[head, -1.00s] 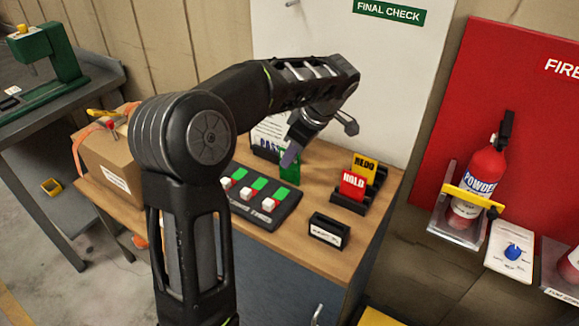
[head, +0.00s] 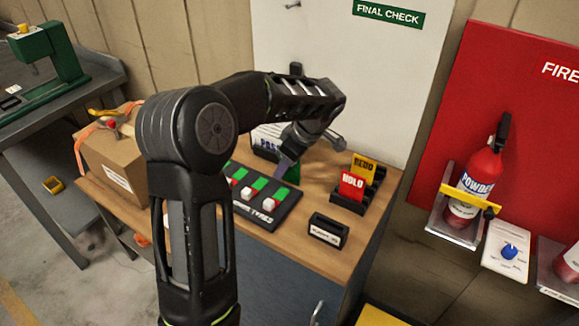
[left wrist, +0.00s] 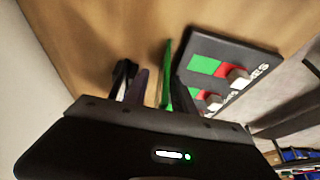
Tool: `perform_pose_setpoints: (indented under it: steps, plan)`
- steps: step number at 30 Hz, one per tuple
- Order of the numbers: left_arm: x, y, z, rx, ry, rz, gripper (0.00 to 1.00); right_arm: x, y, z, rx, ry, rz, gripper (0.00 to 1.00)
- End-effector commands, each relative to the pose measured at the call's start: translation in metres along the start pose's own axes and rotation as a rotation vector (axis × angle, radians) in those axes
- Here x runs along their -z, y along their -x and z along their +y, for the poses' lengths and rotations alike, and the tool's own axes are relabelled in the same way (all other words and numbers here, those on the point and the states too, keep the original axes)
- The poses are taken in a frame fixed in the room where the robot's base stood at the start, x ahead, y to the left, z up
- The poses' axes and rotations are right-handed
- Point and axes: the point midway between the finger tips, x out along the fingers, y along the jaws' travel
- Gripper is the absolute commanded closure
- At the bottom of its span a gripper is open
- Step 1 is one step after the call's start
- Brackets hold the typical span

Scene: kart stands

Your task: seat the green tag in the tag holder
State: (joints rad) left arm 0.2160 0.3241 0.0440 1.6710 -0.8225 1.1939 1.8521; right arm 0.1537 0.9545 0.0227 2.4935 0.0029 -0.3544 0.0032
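The green tag (head: 293,173) is upright on the table behind the checklist board, mostly covered by my left gripper (head: 284,166) in the head view. In the left wrist view the green tag (left wrist: 166,78) is seen nearly edge-on between the two dark fingers of my left gripper (left wrist: 160,92). A gap shows between the tag and the left finger; the right finger is close to the tag. The tag holder appears to be the small black block with a white label (head: 328,231), near the table's front; no tag stands in it. My right gripper is not in view.
A black rack (head: 349,203) holds the red HOLD tag (head: 352,185) and yellow REDO tag (head: 363,166). The black board (head: 262,214) with white switches lies left of the holder. A carton (head: 112,160) stands at the table's left. Bare wood separates board and rack.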

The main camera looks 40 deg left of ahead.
Motion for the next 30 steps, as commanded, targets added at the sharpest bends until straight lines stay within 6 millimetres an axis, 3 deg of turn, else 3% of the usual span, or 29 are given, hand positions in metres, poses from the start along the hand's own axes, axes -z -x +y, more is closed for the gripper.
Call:
perform_pose_setpoints:
  steps: [2, 13, 30]
  plan:
    - [0.0001, 0.0001, 0.0, 0.0, 0.0, 0.0, 0.69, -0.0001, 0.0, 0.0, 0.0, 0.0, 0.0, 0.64]
    - [0.0001, 0.0002, 0.0, 0.0, 0.0, 0.0, 0.99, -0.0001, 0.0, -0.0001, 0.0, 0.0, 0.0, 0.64]
    - [0.0001, 0.0002, 0.0, 0.0, 0.0, 0.0, 1.0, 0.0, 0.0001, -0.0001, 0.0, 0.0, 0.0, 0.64]
